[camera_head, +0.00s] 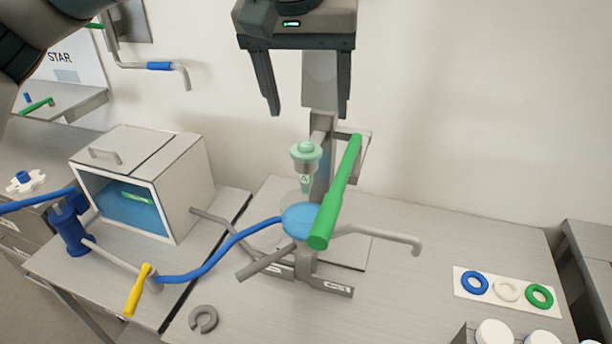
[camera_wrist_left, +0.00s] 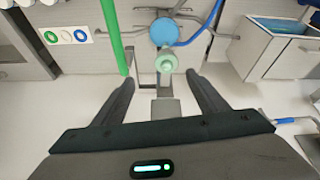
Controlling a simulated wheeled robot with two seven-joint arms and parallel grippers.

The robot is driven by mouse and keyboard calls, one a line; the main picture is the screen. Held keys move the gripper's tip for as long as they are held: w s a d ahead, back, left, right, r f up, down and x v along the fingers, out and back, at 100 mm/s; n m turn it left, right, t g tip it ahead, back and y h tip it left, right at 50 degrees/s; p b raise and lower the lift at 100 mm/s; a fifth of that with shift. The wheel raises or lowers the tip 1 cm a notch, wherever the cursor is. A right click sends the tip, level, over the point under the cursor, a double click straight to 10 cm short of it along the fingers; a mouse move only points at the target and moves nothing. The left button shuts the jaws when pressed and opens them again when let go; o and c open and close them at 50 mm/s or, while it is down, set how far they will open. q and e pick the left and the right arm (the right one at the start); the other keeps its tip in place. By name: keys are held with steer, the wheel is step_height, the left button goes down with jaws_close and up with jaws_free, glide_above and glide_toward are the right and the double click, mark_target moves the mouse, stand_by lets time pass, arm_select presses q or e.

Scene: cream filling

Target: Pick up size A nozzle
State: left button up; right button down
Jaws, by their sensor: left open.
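A pale green nozzle-like piece (camera_head: 306,153) with a round knob on top and a clear lower part bearing a small green mark stands upright at the filling machine; I cannot read the mark for certain. It also shows in the left wrist view (camera_wrist_left: 166,63), seen from above. My left gripper (camera_head: 309,113) is open and empty, pointing down above the piece and apart from it. In the left wrist view the fingertips (camera_wrist_left: 161,78) are spread to either side of the piece. My right gripper is not in view.
A thick green lever (camera_head: 337,190) rises close to the right of the piece. A blue hose (camera_head: 215,258) runs from the machine to the left. A box with blue contents (camera_head: 150,178) stands at left. A panel with three rings (camera_head: 460,288) lies at right.

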mark_target(305, 147)
arm_select(q)
steer(key=shift+w+a+f+t+b, duration=0.2)
steer(key=shift+a+f+t+b, duration=0.15)
steer(key=shift+a+b, duration=0.1)
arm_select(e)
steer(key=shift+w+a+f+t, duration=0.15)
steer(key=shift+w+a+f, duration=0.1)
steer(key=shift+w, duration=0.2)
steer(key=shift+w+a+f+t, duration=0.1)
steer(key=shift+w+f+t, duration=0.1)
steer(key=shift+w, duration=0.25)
arm_select(q)
steer(key=p+x, duration=0.3)
steer(key=x, duration=0.4)
steer(key=shift+w+f, duration=0.1)
steer(key=shift+f, duration=0.3)
steer(key=p+x, duration=0.1)
steer(key=x, duration=0.2)
steer(key=shift+f, duration=0.3)
steer(key=shift+w+f, duration=0.2)
steer(key=shift+f, duration=0.25)
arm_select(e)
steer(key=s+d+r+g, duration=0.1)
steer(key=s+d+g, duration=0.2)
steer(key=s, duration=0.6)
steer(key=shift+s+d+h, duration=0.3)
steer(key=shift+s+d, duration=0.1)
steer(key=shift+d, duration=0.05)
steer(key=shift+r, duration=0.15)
